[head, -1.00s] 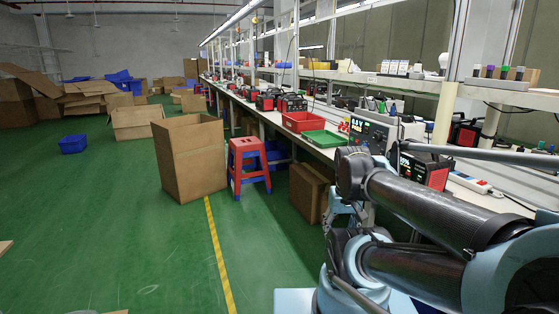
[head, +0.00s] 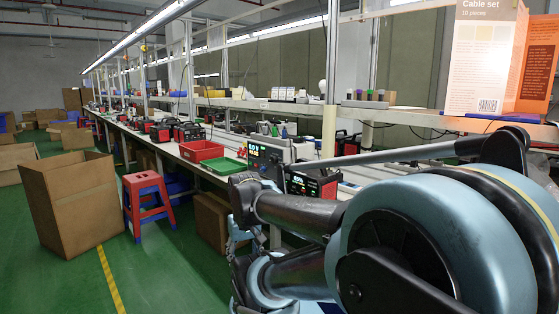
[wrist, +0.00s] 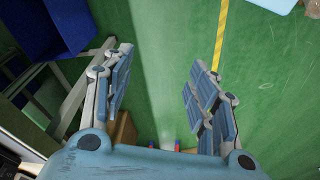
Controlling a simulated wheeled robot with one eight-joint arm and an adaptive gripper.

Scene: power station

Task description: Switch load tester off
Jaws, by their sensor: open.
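The load tester appears to be the grey bench instrument (head: 266,160) with a lit display, on the long workbench in the head view. Its switch is too small to make out, and my arm covers part of the area in front of it. My gripper (wrist: 158,78) shows in the wrist view with its two fingers wide apart and nothing between them. It points down over the green floor, apart from the tester, which I cannot identify in the wrist view.
A black and red power unit (head: 313,183) with a lit display stands right of the tester. A red tray (head: 201,150) and green tray (head: 226,165) lie left of it. A red stool (head: 147,204) and an open cardboard box (head: 75,205) stand on the floor, left of the bench.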

